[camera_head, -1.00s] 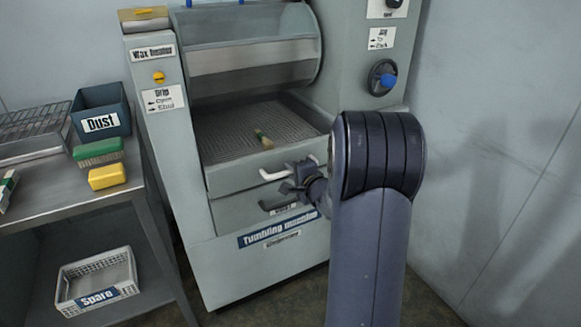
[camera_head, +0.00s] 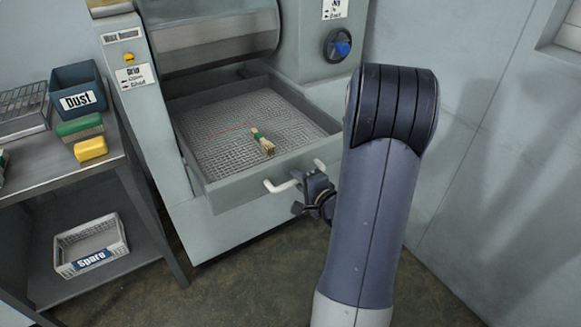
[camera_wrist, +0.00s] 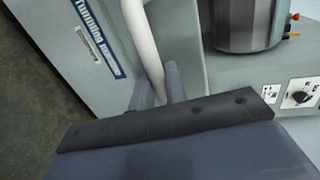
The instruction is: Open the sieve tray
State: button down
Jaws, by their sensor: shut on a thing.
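The sieve tray (camera_head: 235,118) is slid out of the grey tumbling machine toward me, its mesh floor in plain view in the head view. A small brush-like piece (camera_head: 262,142) with a green band lies on the mesh. The tray's white bar handle (camera_head: 272,187) is on its front face. My gripper (camera_head: 307,178) is shut on the handle, right of its middle. In the wrist view the white handle (camera_wrist: 141,38) runs down between my two fingers (camera_wrist: 160,85). My arm hides part of the tray's right front corner.
A metal bench (camera_head: 100,167) on the left holds a Dust bin (camera_head: 77,88), a green block (camera_head: 79,125) and a yellow block (camera_head: 90,148). A Spare basket (camera_head: 92,245) sits on its lower shelf. Floor before the machine is clear; a wall stands on the right.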

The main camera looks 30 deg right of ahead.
jog(key=shift+f+v, duration=0.25)
jog(key=shift+v, duration=0.95)
jog(key=shift+s, duration=0.1)
jog(key=c, duration=1.5)
grip_release()
jog(key=p+v, duration=0.2)
jog(key=v, duration=0.8)
jog(key=shift+s, duration=0.4)
jog(key=shift+w, duration=0.1)
jog(key=b+x, duration=0.1)
jog(key=x, duration=0.9)
jog(key=shift+w+b, duration=0.35)
jog(key=shift+b, duration=0.05)
